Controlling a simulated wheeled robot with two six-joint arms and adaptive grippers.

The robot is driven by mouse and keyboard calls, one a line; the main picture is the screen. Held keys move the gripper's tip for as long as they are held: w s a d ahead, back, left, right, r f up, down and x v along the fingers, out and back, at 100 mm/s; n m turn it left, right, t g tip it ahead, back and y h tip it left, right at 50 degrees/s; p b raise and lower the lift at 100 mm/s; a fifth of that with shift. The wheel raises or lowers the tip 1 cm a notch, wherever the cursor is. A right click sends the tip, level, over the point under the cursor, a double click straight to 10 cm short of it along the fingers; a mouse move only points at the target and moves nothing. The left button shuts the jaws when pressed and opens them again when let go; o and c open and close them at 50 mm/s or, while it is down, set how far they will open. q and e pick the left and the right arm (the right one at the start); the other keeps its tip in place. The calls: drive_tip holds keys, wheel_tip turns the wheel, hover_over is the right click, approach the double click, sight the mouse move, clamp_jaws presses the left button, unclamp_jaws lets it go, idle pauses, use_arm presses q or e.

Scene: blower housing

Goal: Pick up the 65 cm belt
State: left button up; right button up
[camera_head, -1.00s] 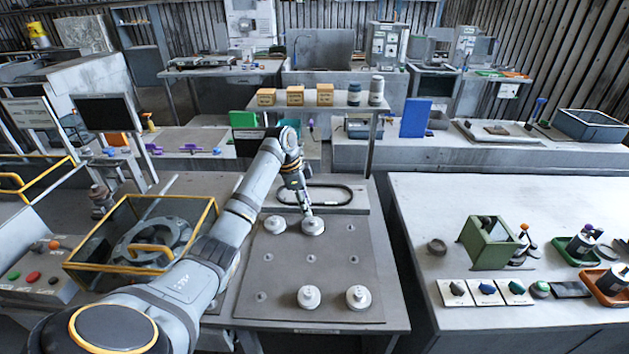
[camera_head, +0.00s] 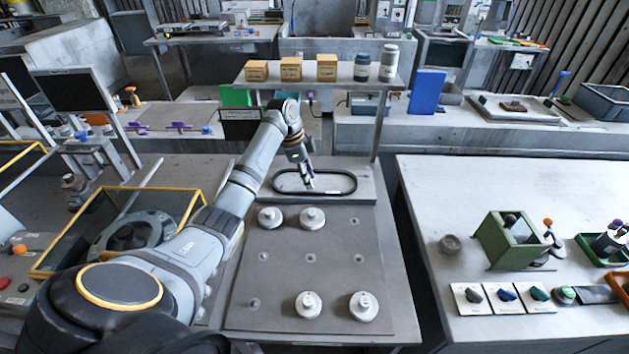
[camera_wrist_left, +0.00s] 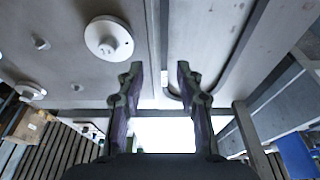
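The belt (camera_head: 345,192) is a black oblong loop. It lies on a grey ledge at the back of the pegged plate in the head view. My left gripper (camera_head: 307,184) is over the middle of the loop, pointing down. In the left wrist view, its two dark fingers (camera_wrist_left: 159,78) are apart with nothing between them. The belt shows there as a dark curved line (camera_wrist_left: 240,48) to the right of the fingers. Whether a finger touches the belt I cannot tell. My right gripper is in neither view.
The pegged plate (camera_head: 305,257) in front of the belt carries several pale round discs, two of them (camera_head: 312,218) near the ledge. A raised shelf (camera_head: 330,84) with boxes and bottles stands behind. A yellow-framed case (camera_head: 190,205) is at left. A white table (camera_head: 420,240) is at right.

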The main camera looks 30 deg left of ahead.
sight(314, 192)
use_arm(q)
drive_tip(key=shift+f, duration=0.1)
drive_tip(key=shift+f+p, duration=0.3)
drive_tip(key=x, duration=0.2)
drive_tip(key=p+x, duration=0.1)
drive_tip(key=x, duration=0.1)
drive_tip(key=shift+w+a, duration=0.2)
drive_tip(key=shift+a, duration=0.05)
drive_tip(key=shift+f, duration=0.3)
drive_tip(key=c, duration=0.7)
clamp_jaws()
